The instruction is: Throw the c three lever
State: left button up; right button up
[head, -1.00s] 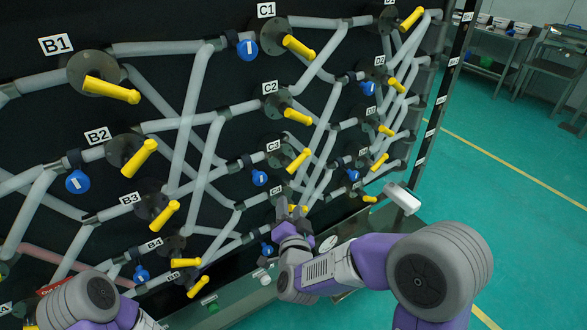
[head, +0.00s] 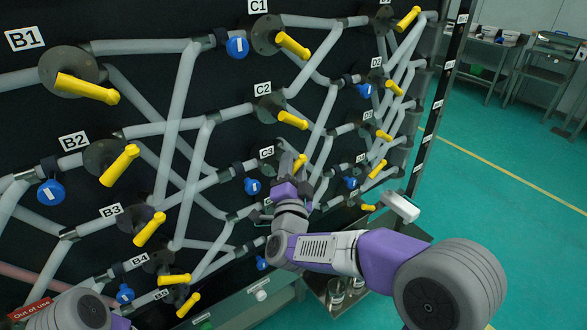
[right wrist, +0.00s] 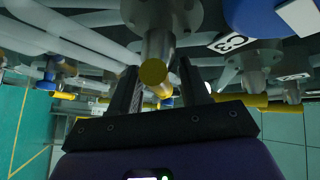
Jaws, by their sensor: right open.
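The C3 lever (head: 300,164) is a yellow handle on a dark round mount, right of the C3 label (head: 267,153) on the pipe board. My right gripper (head: 291,175) is at this lever and hides part of it and its mount. In the right wrist view, upside down, the lever's yellow end (right wrist: 153,72) points at the camera, between the two open black fingers (right wrist: 160,85). I cannot tell whether they touch it. The C3 label (right wrist: 232,42) shows to the right there. My left gripper is out of view; only part of its arm shows.
The C2 lever (head: 292,120) is above and the D3 lever (head: 384,135) is to the right. A blue tagged valve (head: 252,186) hangs left of the C3 lever. Grey pipes cross the board. A metal shelf (head: 345,300) stands below; open floor lies right.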

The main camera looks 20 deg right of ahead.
grip_shut()
jog(key=shift+m, duration=0.3)
jog(key=shift+d+f+m+g+p, duration=0.15)
jog(key=shift+m+g+p, duration=0.25)
jog(key=shift+m+g, duration=0.7)
jog(key=shift+f+m+g+y+p, duration=0.2)
jog(key=shift+m+g+y+p, duration=0.3)
jog(key=shift+m+g+p, duration=0.45)
jog(key=m+g+y+p, duration=0.1)
jog(key=m+p, duration=0.2)
jog(key=shift+f+g+y, duration=0.35)
jog(key=shift+f+y, duration=0.05)
jog(key=shift+a+f+m+g+y+p, duration=0.1)
jog(key=shift+f+m+g+y+p, duration=0.15)
jog(key=shift+m+g+y+p, duration=0.4)
jog(key=shift+a+f+m+g+y+p, duration=0.1)
jog(key=shift+f+m+g+y+p, duration=0.25)
jog(key=shift+p, duration=0.6)
jog(key=shift+r, duration=0.1)
